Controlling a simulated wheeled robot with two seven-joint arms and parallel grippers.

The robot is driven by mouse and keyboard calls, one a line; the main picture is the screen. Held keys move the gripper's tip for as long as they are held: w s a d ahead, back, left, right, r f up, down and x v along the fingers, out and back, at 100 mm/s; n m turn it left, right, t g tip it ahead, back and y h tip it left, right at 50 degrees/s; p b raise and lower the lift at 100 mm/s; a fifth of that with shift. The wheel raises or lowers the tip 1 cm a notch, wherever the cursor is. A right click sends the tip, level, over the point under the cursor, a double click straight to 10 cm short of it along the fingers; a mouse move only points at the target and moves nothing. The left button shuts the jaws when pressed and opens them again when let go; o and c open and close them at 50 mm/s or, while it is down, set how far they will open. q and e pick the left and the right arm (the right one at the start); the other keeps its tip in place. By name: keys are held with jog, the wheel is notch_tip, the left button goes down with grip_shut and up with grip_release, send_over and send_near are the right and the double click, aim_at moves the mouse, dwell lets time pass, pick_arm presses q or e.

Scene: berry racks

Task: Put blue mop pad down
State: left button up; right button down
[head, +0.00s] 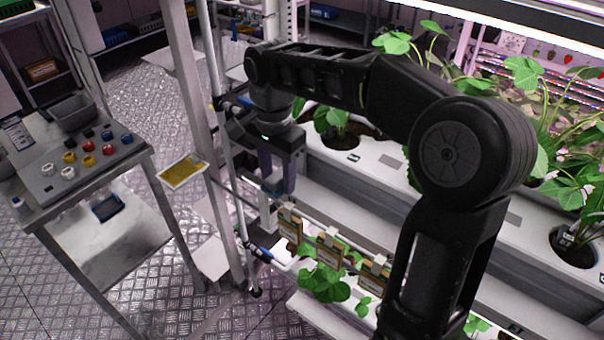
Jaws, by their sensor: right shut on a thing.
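My right arm reaches in from the lower right and bends over the rack to the left. My right gripper (278,192) points down beside the rack's metal post, with its fingers shut. Another blue piece (261,253) shows lower down, near the foot of the post. My left gripper is not in view.
A metal cart (45,205) with a button panel (80,155) stands at the left, with a blue tray (108,207) on its lower shelf. White planters (370,160) with strawberry plants fill the right. Tagged plants (325,283) sit below. The patterned metal floor (140,90) is clear behind the cart.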

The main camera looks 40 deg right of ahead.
jog(key=p, duration=0.2)
send_over(302, 189)
notch_tip(302, 189, down, 2)
jog(key=shift+f, duration=0.2)
jog(key=shift+f, duration=0.1)
notch_tip(302, 189, down, 4)
jog(key=shift+f, duration=0.25)
jog(key=shift+f, duration=0.2)
jog(key=c, duration=0.7)
grip_release()
jog(key=shift+r, duration=0.1)
jog(key=shift+c, duration=0.2)
